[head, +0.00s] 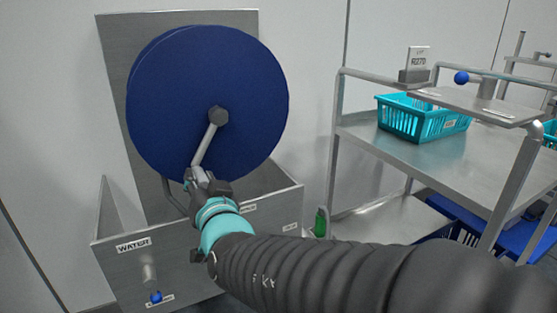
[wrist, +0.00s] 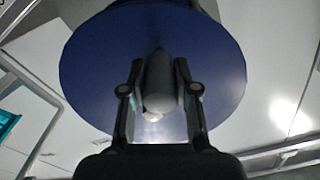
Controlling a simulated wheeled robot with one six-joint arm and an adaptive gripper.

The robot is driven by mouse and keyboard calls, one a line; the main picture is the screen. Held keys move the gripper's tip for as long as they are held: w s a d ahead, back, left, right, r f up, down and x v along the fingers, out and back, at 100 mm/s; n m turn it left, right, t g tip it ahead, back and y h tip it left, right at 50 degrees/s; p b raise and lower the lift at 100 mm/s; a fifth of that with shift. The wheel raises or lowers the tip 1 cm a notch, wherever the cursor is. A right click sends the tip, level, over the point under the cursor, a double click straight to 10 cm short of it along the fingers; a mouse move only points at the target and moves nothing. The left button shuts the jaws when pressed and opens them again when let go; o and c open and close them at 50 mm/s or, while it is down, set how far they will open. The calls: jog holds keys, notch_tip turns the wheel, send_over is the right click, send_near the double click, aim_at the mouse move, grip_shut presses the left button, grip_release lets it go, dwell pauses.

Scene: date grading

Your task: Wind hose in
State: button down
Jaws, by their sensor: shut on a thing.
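A large dark blue hose reel (head: 170,90) is mounted on a grey metal back plate above a steel trough. A grey crank arm (head: 205,142) runs from the reel's hub down and slightly left to my gripper (head: 202,182). In the wrist view, my gripper (wrist: 160,100) is shut on the grey crank handle (wrist: 159,78), with one finger on each side of it. The reel's blue disc (wrist: 95,65) fills the view behind the handle. The hose is mostly hidden; a dark curved piece (head: 172,198) shows below the reel, and I cannot tell if it is hose.
The steel trough (head: 120,270) with a WATER label stands below the reel. A steel cart (head: 365,150) with a turquoise basket (head: 425,125) stands to the right. A green bottle (head: 320,222) is between them. My arm crosses the lower right.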

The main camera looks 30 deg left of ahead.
jog(key=shift+w+f, duration=0.1)
jog(key=shift+f, duration=0.15)
jog(key=c, duration=0.9)
grip_release()
